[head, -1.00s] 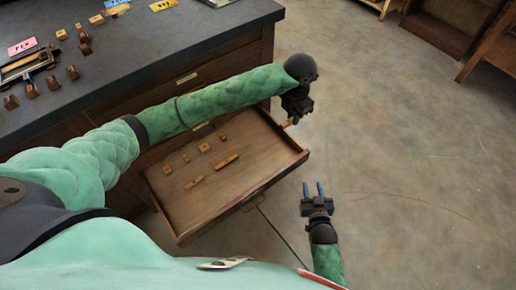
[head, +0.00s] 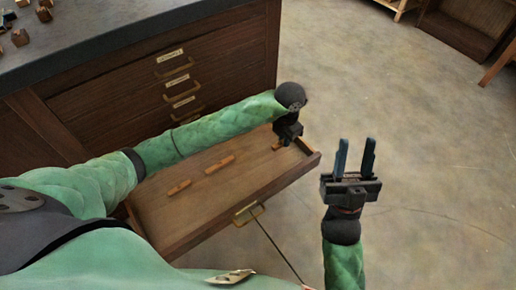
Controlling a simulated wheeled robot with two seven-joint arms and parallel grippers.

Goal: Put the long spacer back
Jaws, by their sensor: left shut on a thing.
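My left gripper (head: 282,143) reaches across the open drawer (head: 298,177) to its far right corner. It points down and is shut on a light wooden piece (head: 276,147), most likely the long spacer; the gripper and hand cover much of it. I cannot tell whether the piece touches the drawer floor. Two similar wooden bars lie in the drawer: one near the middle (head: 220,164) and one further left (head: 179,187). My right gripper (head: 355,158) is open and empty, fingers up, right of the drawer and apart from it.
The cabinet (head: 110,85) has closed drawers with labelled brass handles behind my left arm. Small wooden pieces (head: 20,38) stand on its dark top at the upper left. My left arm hides part of the open drawer. The floor on the right (head: 440,130) is clear.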

